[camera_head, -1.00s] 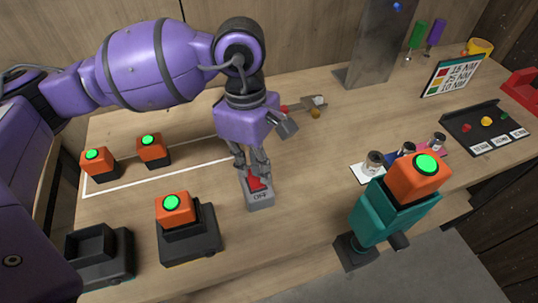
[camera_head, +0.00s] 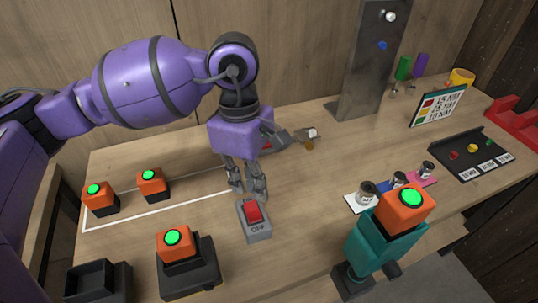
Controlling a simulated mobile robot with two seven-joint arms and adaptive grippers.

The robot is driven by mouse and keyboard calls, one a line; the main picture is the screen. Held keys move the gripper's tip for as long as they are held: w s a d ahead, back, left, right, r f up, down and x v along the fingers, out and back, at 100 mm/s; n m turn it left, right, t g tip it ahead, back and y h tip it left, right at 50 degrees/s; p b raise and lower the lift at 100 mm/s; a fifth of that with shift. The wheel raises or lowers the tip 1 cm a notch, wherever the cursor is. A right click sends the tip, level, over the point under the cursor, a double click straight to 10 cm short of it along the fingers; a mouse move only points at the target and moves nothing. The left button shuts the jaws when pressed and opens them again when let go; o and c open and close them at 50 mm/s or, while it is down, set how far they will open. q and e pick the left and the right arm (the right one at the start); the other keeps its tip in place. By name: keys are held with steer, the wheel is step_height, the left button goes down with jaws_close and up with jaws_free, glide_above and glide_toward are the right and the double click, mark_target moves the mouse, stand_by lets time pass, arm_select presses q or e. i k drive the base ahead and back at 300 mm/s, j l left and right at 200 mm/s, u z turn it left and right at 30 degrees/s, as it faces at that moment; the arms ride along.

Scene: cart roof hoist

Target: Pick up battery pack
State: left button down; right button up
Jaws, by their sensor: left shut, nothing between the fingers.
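Two orange battery packs with green lights stand in a white outlined area at the left: one far left (camera_head: 100,200) and one beside it (camera_head: 152,186). Another battery pack (camera_head: 175,247) sits in a dark charger (camera_head: 204,268) at the front. One more battery pack (camera_head: 402,206) is on top of a teal tool (camera_head: 384,247) at the right. My left gripper (camera_head: 248,190) is shut and empty, pointing down just behind a grey switch box (camera_head: 258,228) with a red rocker reading OFF. My right gripper is not in view.
An empty dark cradle (camera_head: 92,284) stands at the front left. Small jars on coloured cards (camera_head: 366,194), a torque sign (camera_head: 436,106), a black tray (camera_head: 470,155) and a metal post (camera_head: 366,70) occupy the right and back. The table middle is clear.

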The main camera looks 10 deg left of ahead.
mark_target(176, 245)
steer(key=k, duration=1)
